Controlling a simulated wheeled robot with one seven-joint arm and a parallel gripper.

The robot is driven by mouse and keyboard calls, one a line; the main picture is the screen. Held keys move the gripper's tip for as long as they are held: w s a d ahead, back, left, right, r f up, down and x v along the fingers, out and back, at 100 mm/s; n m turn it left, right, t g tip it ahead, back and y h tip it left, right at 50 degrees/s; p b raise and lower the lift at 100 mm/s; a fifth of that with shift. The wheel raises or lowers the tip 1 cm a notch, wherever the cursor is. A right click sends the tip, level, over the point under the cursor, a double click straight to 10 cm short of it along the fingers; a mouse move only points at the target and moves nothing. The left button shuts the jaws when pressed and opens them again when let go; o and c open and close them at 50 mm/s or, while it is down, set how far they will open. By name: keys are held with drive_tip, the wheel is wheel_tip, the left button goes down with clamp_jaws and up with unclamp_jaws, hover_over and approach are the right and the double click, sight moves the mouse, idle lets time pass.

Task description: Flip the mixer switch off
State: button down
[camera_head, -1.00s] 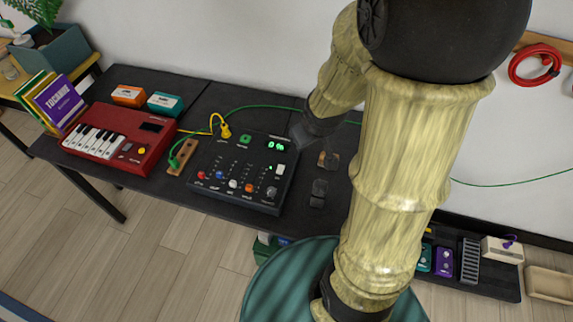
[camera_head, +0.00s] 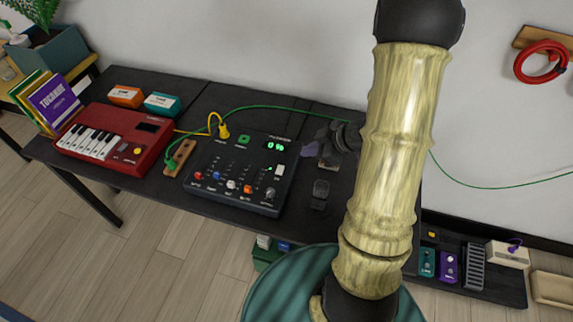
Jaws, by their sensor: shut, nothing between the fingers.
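The black mixer (camera_head: 240,172) sits on the dark table, with several coloured knobs and a lit green display (camera_head: 275,146). Its white switch (camera_head: 280,171) is at the right side of the panel, with a small green light beside it. Which way the switch is tipped is too small to tell. My gripper (camera_head: 313,149) is just right of the mixer's upper right corner, small and dark, apart from the switch. It is shut and empty. My forearm is hidden behind my bamboo-coloured arm link.
A red keyboard (camera_head: 114,137) stands left of the mixer. A small dark object (camera_head: 320,190) lies right of the mixer. Orange (camera_head: 126,96) and teal (camera_head: 163,103) boxes stand at the back left. Pedals (camera_head: 447,267) sit on the low shelf at right.

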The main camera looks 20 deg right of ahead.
drive_tip(key=b, duration=0.2)
hover_over(278, 167)
drive_tip(key=s+d, duration=0.2)
drive_tip(key=s, duration=0.1)
drive_tip(key=f, duration=0.6)
drive_tip(key=shift+w+d+f, duration=0.2)
drive_tip(key=shift+w+f, duration=0.05)
drive_tip(key=shift+f, duration=0.1)
drive_tip(key=f, duration=0.3)
drive_tip(key=shift+w+a+f, duration=0.1)
drive_tip(key=shift+w+f, duration=0.1)
drive_tip(key=shift+w, duration=0.1)
drive_tip(key=shift+f, duration=0.45)
